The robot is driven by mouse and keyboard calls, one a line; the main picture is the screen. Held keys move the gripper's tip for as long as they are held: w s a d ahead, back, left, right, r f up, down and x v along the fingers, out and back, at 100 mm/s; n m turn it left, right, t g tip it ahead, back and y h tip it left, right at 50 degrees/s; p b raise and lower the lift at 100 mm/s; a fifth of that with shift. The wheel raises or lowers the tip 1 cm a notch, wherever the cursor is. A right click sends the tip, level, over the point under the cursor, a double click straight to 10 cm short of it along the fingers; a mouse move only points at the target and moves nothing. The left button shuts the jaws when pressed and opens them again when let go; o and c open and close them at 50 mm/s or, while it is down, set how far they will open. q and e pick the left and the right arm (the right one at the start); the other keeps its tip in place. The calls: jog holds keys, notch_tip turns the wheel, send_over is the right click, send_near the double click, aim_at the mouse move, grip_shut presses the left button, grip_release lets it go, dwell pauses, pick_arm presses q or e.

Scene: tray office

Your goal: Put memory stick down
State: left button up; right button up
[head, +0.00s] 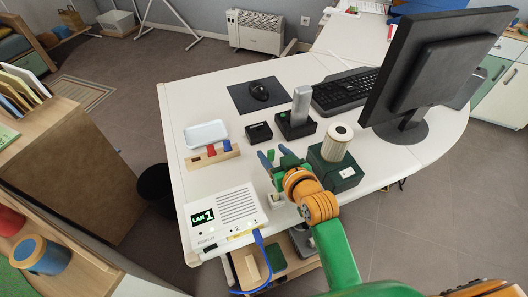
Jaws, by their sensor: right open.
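My right gripper (274,155) is over the white desk, right of the wooden block, with its blue-tipped fingers apart and nothing visible between them. The wooden block (213,160) holds a small red piece (211,150) and a small blue piece (227,145), both upright. They look like memory sticks, but they are too small to be sure. A white device (222,217) with a "LAN 1" display lies at the desk's front left, with a blue cable (262,262) at its front. My left gripper is not in view.
A white tray (206,134) is behind the block. Two black boxes (259,132), one with a grey upright object (301,104), stand behind my gripper. A dark green box (335,175) with a ribbed cylinder (337,142) is close on its right. A monitor (425,75) and keyboard (345,92) stand farther right.

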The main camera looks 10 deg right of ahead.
aim_at(270, 151)
jog(key=x, duration=0.2)
jog(key=b+x, duration=0.1)
jog(key=x, duration=0.2)
jog(key=shift+w+f, duration=0.2)
jog(key=shift+f, duration=0.3)
jog(key=shift+s+r, duration=0.1)
jog(key=shift+c, duration=0.2)
grip_shut()
